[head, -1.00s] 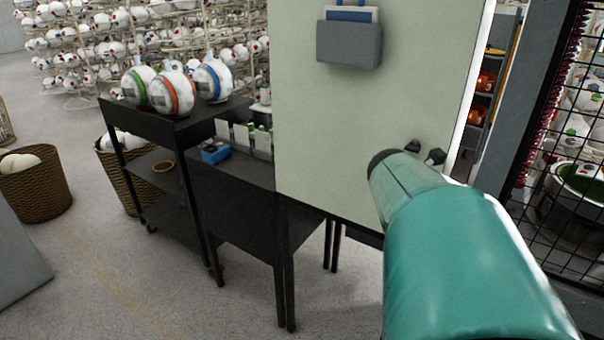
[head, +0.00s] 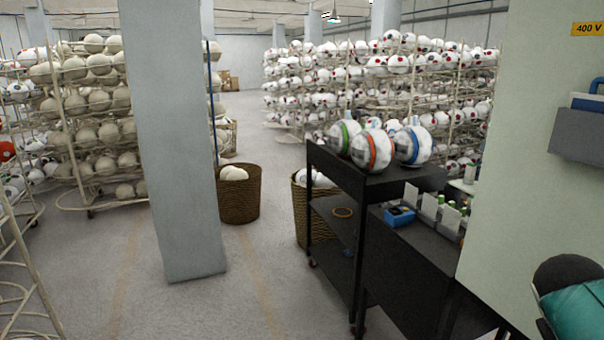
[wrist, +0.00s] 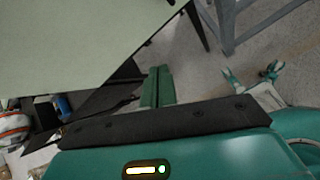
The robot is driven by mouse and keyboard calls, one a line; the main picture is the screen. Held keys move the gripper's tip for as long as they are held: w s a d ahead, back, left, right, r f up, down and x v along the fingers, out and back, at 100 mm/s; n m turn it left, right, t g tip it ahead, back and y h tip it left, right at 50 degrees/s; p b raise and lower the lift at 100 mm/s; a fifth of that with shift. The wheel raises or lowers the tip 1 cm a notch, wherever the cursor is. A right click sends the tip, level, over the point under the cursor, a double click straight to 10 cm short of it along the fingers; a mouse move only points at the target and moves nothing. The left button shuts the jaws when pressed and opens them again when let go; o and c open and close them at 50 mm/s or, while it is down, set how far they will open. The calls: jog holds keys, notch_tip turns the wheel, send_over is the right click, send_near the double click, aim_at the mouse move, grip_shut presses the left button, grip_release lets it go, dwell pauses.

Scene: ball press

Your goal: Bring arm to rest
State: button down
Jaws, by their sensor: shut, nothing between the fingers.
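My arm shows in the head view as a teal sleeve with a dark rounded part (head: 568,272) at the lower right edge. It is in front of the pale green panel. My gripper (wrist: 158,77) shows in the wrist view as two green fingers lying together beyond a dark bar. It is shut and empty. The fingers point over the grey floor, close beside the panel's edge in that picture. The gripper's fingers are not visible in the head view.
A pale green panel (head: 540,170) stands at the right. A black cart (head: 385,182) with several balls is left of it. A grey pillar (head: 178,140) and a wicker basket (head: 239,198) stand farther left. Open floor (head: 255,290) lies between pillar and cart.

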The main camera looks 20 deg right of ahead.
jog(key=w+a+f+m+t+y, duration=0.2)
jog(key=w+a+m+t+y, duration=0.3)
jog(key=w+a, duration=1.15)
jog(key=a+f+m+y, duration=0.2)
jog(key=a+m, duration=0.4)
jog(key=a, duration=1.6)
jog(key=shift+w+f+m+t+y, duration=0.3)
jog(key=shift+m+y, duration=0.1)
jog(key=shift+y, duration=0.1)
jog(key=shift+d, duration=0.2)
